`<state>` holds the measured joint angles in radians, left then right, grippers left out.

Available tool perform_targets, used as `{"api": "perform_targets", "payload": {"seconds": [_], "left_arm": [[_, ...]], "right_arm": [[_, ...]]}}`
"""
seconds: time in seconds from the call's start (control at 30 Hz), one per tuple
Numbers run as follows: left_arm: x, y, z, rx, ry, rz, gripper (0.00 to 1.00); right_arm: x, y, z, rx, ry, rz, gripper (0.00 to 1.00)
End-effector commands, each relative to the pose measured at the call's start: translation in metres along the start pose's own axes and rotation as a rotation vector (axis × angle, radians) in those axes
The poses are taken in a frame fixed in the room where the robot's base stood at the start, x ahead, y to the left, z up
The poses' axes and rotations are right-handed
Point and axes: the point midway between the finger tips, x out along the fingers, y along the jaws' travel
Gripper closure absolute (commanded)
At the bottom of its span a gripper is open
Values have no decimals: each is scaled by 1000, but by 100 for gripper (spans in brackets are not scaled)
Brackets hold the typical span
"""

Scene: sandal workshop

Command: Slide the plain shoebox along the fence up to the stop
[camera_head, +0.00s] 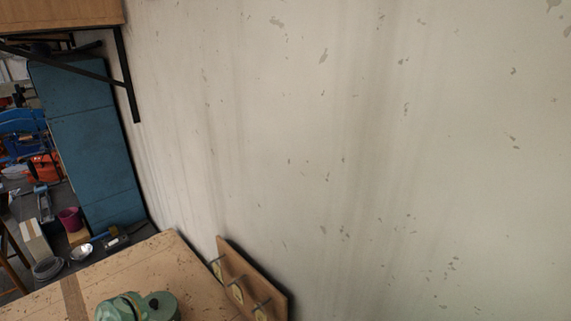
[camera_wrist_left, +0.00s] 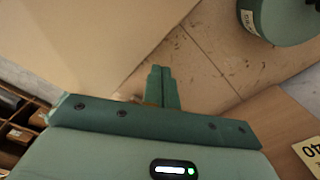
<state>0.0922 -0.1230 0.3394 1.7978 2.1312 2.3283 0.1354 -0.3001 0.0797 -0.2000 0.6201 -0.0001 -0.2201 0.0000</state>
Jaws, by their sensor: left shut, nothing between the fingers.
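My left gripper (camera_wrist_left: 162,72) shows in the left wrist view. Its two green fingers are together, with nothing between them, above a tan worktop (camera_wrist_left: 190,75). A large plain beige surface (camera_wrist_left: 75,45) fills the upper left of that view, left of the fingers. It may be the plain shoebox, but I see too little of it to be sure. I cannot make out the fence or the stop. The head view looks mostly at a wall, and I cannot identify the shoebox there. My right gripper is in neither view.
A green round object with a label (camera_wrist_left: 270,20) stands at the wrist view's upper right. A card (camera_wrist_left: 312,155) lies at its right edge, and wooden compartments (camera_wrist_left: 20,120) at its left. In the head view, a hook board (camera_head: 245,278) leans by the stained wall (camera_head: 350,120).

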Motion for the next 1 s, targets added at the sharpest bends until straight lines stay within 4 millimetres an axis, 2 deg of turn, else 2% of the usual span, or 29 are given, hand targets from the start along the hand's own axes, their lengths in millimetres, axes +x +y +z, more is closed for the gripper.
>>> {"api": "perform_targets", "payload": {"seconds": [0.17,0.83,1.0], "left_arm": [[-10,0,0,0,0,-1,100],[-76,-2,-2,-2,5,-5,100],[-83,-3,-2,-3,5,-7,100]], "right_arm": [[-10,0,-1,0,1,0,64],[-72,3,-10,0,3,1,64],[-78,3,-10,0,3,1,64]]}}
